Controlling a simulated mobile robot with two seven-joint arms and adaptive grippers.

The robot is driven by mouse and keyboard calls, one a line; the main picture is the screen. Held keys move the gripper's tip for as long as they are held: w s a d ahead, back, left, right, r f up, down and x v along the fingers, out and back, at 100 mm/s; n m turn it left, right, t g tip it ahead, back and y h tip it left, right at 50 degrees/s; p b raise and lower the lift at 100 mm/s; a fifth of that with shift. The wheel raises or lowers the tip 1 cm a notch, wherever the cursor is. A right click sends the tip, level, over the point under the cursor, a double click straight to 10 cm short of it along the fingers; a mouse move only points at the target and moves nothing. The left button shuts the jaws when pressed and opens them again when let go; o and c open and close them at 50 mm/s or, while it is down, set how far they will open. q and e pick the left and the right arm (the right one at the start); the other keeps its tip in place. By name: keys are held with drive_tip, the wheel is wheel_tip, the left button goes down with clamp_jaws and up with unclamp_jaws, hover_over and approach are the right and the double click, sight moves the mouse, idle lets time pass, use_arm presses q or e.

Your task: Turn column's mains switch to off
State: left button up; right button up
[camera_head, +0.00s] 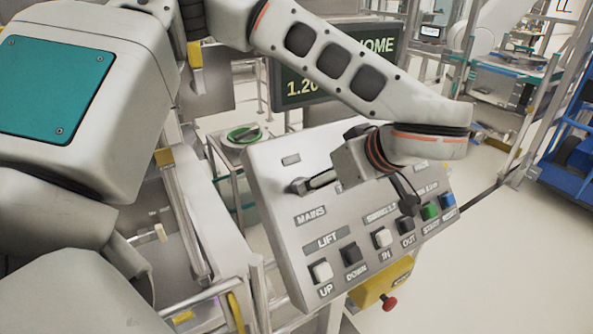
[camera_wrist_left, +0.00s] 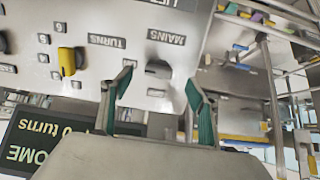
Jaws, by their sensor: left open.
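The mains switch (camera_head: 296,187) is a dark grey knob at the upper left of a tilted grey control panel (camera_head: 285,230), just above the MAINS label. In the left wrist view, which shows the panel upside down, the mains switch (camera_wrist_left: 158,68) lies between and a little beyond my fingers. My left gripper (camera_head: 322,180) reaches down to the panel beside the switch and partly hides the panel's middle. In the wrist view the left gripper (camera_wrist_left: 160,92) has its teal-padded fingers spread, one on each side of the knob, with no clear contact. My right gripper is not in view.
The panel's lower edge carries several push buttons, including a white UP button (camera_head: 321,271) and a green START button (camera_head: 430,212). A yellow knob (camera_wrist_left: 67,61) sits beside the mains switch. A display screen (camera_head: 300,85) stands behind; a red-knobbed yellow box (camera_head: 372,291) hangs below.

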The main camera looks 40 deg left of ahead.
use_arm(q)
drive_tip(key=shift+w+a+f+p, duration=0.2)
drive_tip(key=shift+w+a+f, duration=0.25)
drive_tip(key=shift+a+f, duration=0.5)
drive_tip(key=shift+w+a+f+p, duration=0.15)
drive_tip(key=shift+w+a+f, duration=0.35)
drive_tip(key=shift+a, duration=0.75)
drive_tip(key=shift+w+a+f+p, duration=0.2)
drive_tip(key=shift+w+a+f, duration=0.2)
drive_tip(key=shift+a+f, duration=0.55)
drive_tip(key=shift+a+r, duration=0.1)
drive_tip(key=shift+r, duration=0.05)
drive_tip(key=c, duration=1.1)
